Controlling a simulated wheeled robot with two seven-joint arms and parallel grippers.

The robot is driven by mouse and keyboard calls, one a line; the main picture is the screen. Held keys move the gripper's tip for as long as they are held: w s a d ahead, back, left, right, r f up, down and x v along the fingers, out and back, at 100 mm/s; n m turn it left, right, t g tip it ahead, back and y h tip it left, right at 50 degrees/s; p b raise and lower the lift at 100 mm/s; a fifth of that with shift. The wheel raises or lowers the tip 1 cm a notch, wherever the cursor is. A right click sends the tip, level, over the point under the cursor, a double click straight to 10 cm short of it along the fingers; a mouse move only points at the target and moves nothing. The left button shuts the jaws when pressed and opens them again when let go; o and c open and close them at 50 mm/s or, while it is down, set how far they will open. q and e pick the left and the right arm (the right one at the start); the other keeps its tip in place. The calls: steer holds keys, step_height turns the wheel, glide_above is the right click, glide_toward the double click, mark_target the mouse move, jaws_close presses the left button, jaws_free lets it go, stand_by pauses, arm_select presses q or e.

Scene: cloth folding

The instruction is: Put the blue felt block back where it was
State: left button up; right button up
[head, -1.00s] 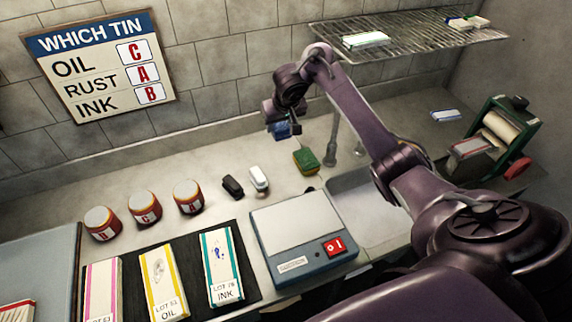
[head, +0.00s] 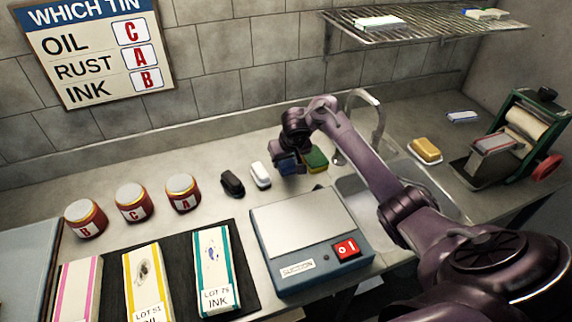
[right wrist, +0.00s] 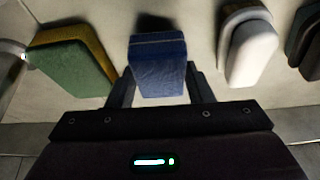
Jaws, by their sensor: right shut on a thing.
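I cannot tell whether the blue block touches the counter. My left gripper is not in view.
Three red tins (head: 134,203) stand at left, with labelled cloth strips (head: 213,268) on a dark mat. A sink (head: 362,196) with a tap, a yellow soap block (head: 426,149) and a roller device (head: 515,143) are at right.

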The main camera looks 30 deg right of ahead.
mark_target(289, 166)
steer(key=shift+f, duration=0.5)
steer(key=o, duration=0.9)
steer(key=shift+f, duration=0.15)
steer(key=shift+r, duration=0.25)
steer(key=p+v, duration=0.3)
steer(key=v, duration=0.4)
steer(key=shift+w, duration=0.15)
steer(key=shift+s+p+v, duration=0.1)
steer(key=shift+p+v, duration=1.15)
steer(key=shift+p, duration=0.15)
steer(key=shift+s+p+v, duration=0.15)
steer(key=shift+p+v, duration=1.1)
steer(key=shift+p, duration=0.15)
